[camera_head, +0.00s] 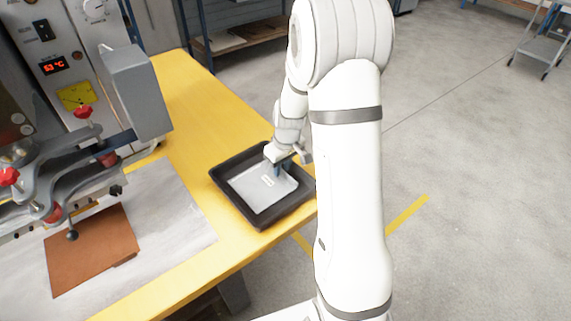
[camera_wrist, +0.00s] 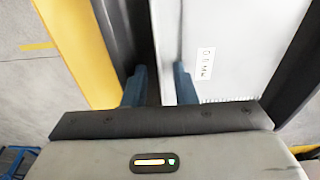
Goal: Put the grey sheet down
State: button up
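The light grey sheet (camera_head: 258,188) lies in a black tray (camera_head: 213,175) on the yellow bench and has a small white label. My gripper (camera_head: 283,170) is low over the tray's far right side. In the wrist view its two blue fingers (camera_wrist: 160,82) stand apart, with a dark gap and the sheet's edge between them. The right finger overlaps the sheet and the left one is over the dark tray. Fingertip contact cannot be told.
A welding machine (camera_head: 140,85) with red knobs and a display stands at the left. A brown sheet (camera_head: 92,250) lies on the pale mat (camera_head: 180,215) before it. The yellow bench top (camera_head: 190,95) is clear behind the tray. A blue-framed shelf (camera_head: 235,38) stands behind.

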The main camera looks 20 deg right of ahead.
notch_tip(320, 180, up, 12)
jog(key=s+p, duration=0.1)
jog(key=s, duration=0.1)
jog(key=s+a+r+m, duration=0.1)
jog(key=s+a+r, duration=0.1)
jog(key=s, duration=0.5)
jog(key=s+a+r+m, duration=0.1)
jog(key=s+r, duration=0.1)
jog(key=s, duration=0.5)
jog(key=s+a+r+m, duration=0.2)
jog(key=s+r, duration=0.1)
jog(key=s, duration=0.4)
jog(key=shift+a+t+h, duration=0.3)
notch_tip(320, 180, up, 6)
jog(key=p, duration=0.5)
jog(key=shift+s+p, duration=0.35)
jog(key=shift+p, duration=0.05)
